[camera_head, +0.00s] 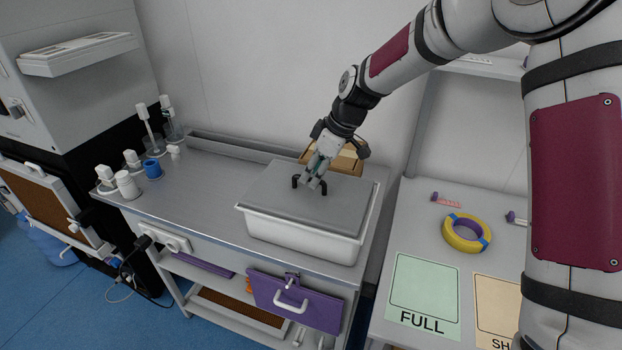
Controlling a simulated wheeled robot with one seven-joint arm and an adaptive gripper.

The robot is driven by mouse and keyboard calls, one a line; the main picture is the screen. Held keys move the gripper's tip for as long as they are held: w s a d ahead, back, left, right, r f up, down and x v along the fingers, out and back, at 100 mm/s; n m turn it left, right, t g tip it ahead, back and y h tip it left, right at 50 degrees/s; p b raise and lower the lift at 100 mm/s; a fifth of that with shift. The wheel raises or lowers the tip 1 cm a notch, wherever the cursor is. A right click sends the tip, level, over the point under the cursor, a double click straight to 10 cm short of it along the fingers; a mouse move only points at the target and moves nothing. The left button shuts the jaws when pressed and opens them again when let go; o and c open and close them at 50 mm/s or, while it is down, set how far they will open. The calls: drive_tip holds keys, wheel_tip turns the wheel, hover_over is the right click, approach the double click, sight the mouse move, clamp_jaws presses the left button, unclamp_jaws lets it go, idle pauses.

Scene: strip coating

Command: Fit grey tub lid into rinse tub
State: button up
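The white rinse tub (303,240) stands on the steel bench. The grey tub lid (272,196) lies flat across the tub's opening, with the pale rim showing along its front and right edges. I cannot tell whether it is fully seated or slightly above the rim. A black handle (324,188) rises from the middle of the lid. My gripper (313,182) comes down from above with its fingers close together at the middle of the handle, between its two ends, and appears shut on it. The fingers hide the handle's middle.
A tan box (347,160) sits behind the tub, close to my wrist. Bottles, a blue cup (152,168) and brushes in beakers stand at the bench's left. The bench (205,190) is clear left of the tub. A yellow tape ring (466,233) lies on the right table.

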drive_tip(key=s+d+r+m+h, duration=0.1)
drive_tip(key=s+d+r+m, duration=0.1)
drive_tip(key=s+d+r, duration=0.4)
drive_tip(key=s+d+r+m+h, duration=0.1)
drive_tip(key=s+r, duration=0.4)
drive_tip(key=r, duration=0.3)
drive_tip(key=s+d+m+t, duration=0.1)
drive_tip(key=s+d+m, duration=0.2)
drive_tip(key=s, duration=0.5)
drive_tip(key=s+d+r+m+h, duration=0.1)
drive_tip(key=s+d+m, duration=0.2)
drive_tip(key=s, duration=0.6)
drive_tip(key=s+d+m+t+h, duration=0.1)
drive_tip(key=s+d+m, duration=0.2)
drive_tip(key=s, duration=0.5)
drive_tip(key=shift+s+d+r+m+t, duration=0.2)
drive_tip(key=shift+s+r+m+t, duration=0.15)
drive_tip(key=shift+m, duration=0.45)
drive_tip(key=shift+r, duration=0.15)
